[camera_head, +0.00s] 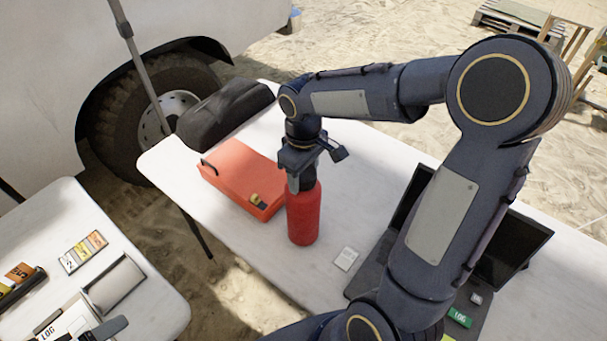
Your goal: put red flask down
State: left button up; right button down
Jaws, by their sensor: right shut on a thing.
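The red flask (303,215) has a dark cap and stands upright at the white table (240,236), in front of an orange-red case. My right gripper (302,176) points down from above and is shut on the flask at its dark top. The flask's base appears at the table surface, but I cannot tell whether it touches. The cap is partly hidden by the gripper. My left gripper is not in view.
The orange-red case (240,178) lies just behind the flask. A black bag (226,113) is at the table's far left end. A white card (346,258) and dark laptop (512,252) lie to the right. A second table (150,275) stands at left.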

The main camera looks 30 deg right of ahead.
jog(key=shift+f, duration=0.4)
jog(key=c, duration=0.6)
grip_release()
notch_tip(320, 180, up, 12)
jog(key=s+a+f+m+t+y, duration=0.1)
jog(key=s+m+t, duration=0.1)
jog(key=s, duration=0.3)
jog(key=s+a+f+m+t+y, duration=0.1)
jog(key=s+f+m, duration=0.1)
jog(key=s, duration=0.4)
jog(key=s+a+f+m+t+y, duration=0.1)
jog(key=s+a+f+m+t, duration=0.1)
jog(key=s, duration=0.4)
jog(key=shift+a+f+t+y, duration=0.1)
jog(key=shift+f+t+y, duration=0.2)
jog(key=shift+y, duration=0.1)
jog(key=shift+r, duration=0.1)
